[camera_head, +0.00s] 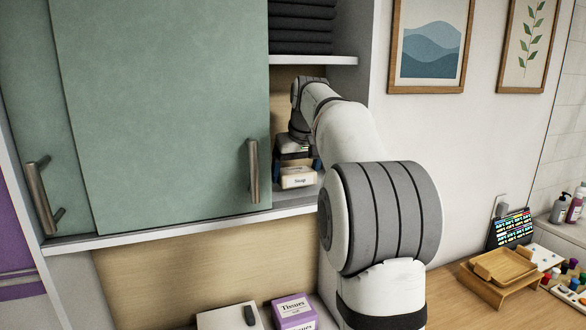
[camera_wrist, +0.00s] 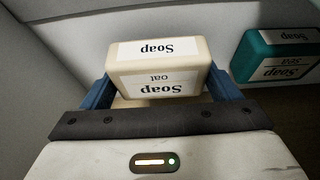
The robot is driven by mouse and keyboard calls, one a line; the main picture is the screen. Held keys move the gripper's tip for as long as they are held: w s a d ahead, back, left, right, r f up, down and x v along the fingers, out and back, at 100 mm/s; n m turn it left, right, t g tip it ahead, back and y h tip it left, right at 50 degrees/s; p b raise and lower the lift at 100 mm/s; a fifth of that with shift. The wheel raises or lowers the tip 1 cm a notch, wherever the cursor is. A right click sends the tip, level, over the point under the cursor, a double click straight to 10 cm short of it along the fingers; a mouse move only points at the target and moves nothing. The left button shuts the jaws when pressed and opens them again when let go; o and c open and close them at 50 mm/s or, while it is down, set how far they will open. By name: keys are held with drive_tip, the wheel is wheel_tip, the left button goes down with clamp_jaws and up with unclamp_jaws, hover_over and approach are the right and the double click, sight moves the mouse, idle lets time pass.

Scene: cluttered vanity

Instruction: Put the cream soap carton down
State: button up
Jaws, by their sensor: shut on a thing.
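The cream soap carton (camera_head: 298,181) is inside the open part of the wall cabinet, low near the shelf board (camera_head: 300,200). In the head view my gripper (camera_head: 298,165) reaches into the cabinet from the right. I cannot tell whether the carton's underside touches the shelf.
A teal soap carton (camera_wrist: 277,58) stands to the right in the wrist view, apart from the cream one. Green sliding doors (camera_head: 160,110) cover the cabinet's left part. Dark folded cloths (camera_head: 301,25) lie on the shelf above. A purple tissue box (camera_head: 294,311) is below the cabinet.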

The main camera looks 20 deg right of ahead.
sight(292, 167)
drive_tip(key=w+p, duration=0.1)
drive_tip(key=w, duration=0.3)
drive_tip(key=shift+r+p, duration=0.1)
drive_tip(key=shift+p, duration=0.3)
drive_tip(key=shift+s+f, duration=0.1)
drive_tip(key=shift+f, duration=0.6)
drive_tip(key=shift+s+f, duration=0.1)
drive_tip(key=shift+f, duration=0.1)
drive_tip(key=shift+s, duration=0.2)
drive_tip(key=shift+w, duration=0.1)
drive_tip(key=o, duration=1)
